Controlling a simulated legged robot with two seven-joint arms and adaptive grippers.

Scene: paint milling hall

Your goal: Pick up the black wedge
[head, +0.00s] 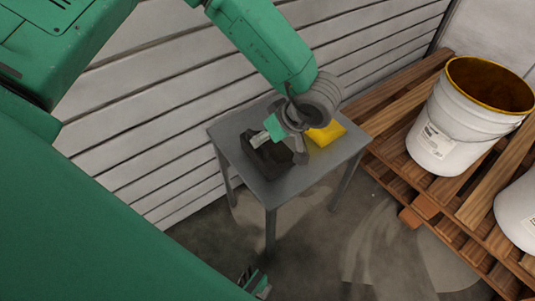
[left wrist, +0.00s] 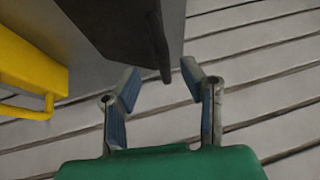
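The black wedge (head: 270,160) lies on a small grey metal table (head: 225,139), with my left gripper (head: 262,139) over its top edge and partly covering it. In the left wrist view the black wedge (left wrist: 112,28) fills the top, and its thin lower edge reaches down close to the gap between the fingertips. My left gripper (left wrist: 160,74) is open there, its blue-padded fingers apart and nothing clamped between them. In the head view, what seems to be my right gripper (head: 256,285) shows only in part at the bottom edge; its finger state is unclear.
A yellow object (head: 326,133) stands on the table just right of the gripper; it also shows in the left wrist view (left wrist: 28,70). A ribbed light wall (head: 150,120) runs behind the table. A wooden pallet (head: 400,117) with white buckets (head: 437,138) stands right.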

